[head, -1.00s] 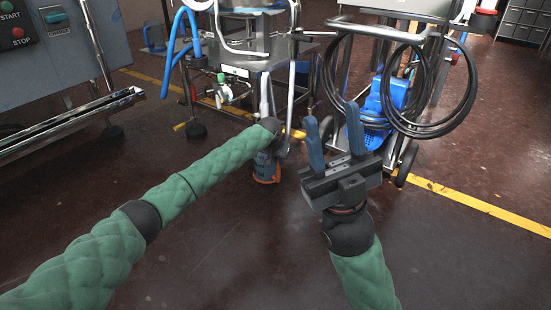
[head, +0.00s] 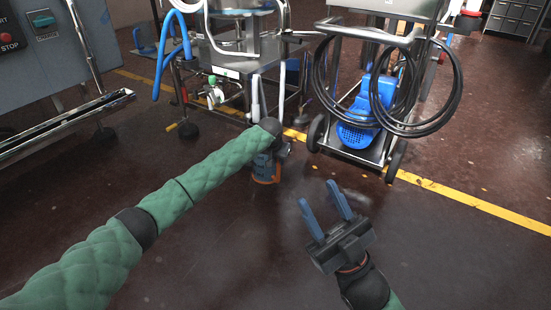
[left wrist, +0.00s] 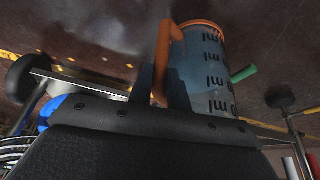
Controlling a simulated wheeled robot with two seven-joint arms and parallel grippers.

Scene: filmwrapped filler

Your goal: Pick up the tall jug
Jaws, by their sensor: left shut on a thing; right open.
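The tall jug (head: 264,166) is blue-grey with orange at its bottom, partly hidden behind my left wrist in the head view. In the left wrist view the jug (left wrist: 213,75) appears upside down, with dark ml markings and an orange handle (left wrist: 163,58). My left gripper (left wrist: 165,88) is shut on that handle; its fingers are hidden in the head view. I cannot tell whether the jug's bottom touches the floor. My right gripper (head: 323,202) is open and empty, to the right of the jug and nearer me.
A steel trolley with a blue pump (head: 366,122) and black hoses (head: 440,110) stands behind right. A steel-framed stand (head: 235,60) is behind the jug. A grey control cabinet (head: 45,70) is at left. A yellow line (head: 465,198) crosses the floor; dark floor in front is clear.

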